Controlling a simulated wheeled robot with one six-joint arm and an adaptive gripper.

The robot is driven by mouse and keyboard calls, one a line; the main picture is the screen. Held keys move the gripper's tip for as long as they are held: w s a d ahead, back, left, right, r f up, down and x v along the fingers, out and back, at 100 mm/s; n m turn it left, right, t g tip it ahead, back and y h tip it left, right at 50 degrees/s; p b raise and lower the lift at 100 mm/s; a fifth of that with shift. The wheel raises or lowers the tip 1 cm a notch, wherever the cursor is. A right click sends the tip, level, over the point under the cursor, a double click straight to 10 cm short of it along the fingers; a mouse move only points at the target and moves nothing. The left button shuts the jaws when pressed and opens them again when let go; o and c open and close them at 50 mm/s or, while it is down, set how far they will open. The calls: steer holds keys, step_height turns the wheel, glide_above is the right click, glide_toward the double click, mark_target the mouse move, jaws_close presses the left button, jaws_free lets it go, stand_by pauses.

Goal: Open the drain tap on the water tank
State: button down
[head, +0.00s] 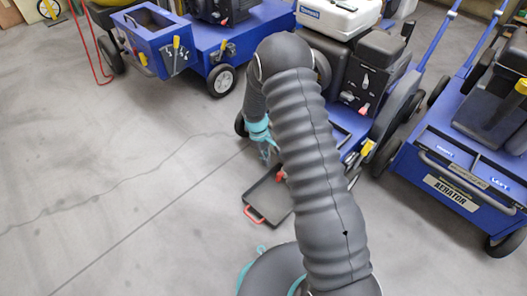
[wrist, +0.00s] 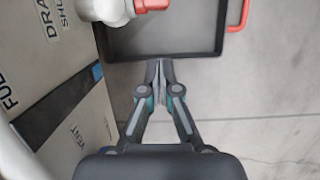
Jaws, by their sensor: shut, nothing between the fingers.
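In the wrist view a pale tap body (wrist: 108,9) with a red part (wrist: 152,4) shows at the top edge, cut off by the frame, so its full handle position is hidden. Beside it are pale label panels (wrist: 45,50) with partly readable words like "DRA", "SHU", "FU" and "VENT". I cannot tell which panel belongs to the water tank. My gripper (wrist: 165,68) is shut and empty, its fingertips close to the near edge of a dark tray and apart from the tap in the picture. In the head view my gripper (head: 266,150) is partly hidden by my arm.
The dark tray (head: 262,204) with red handles lies on the floor beside a blue machine. It also shows in the wrist view (wrist: 178,53). A blue aerator (head: 450,190) stands at right, and another blue machine (head: 240,45) at the back. The grey floor at left is clear.

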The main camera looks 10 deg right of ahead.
mark_target(280, 176)
steer(key=shift+s+d+f, duration=0.25)
steer(key=shift+s+d, duration=0.4)
steer(key=shift+s, duration=0.25)
steer(key=shift+s+d+f, duration=0.2)
steer(key=shift+s+d, duration=0.4)
steer(key=shift+s, duration=0.25)
steer(key=shift+d, duration=0.1)
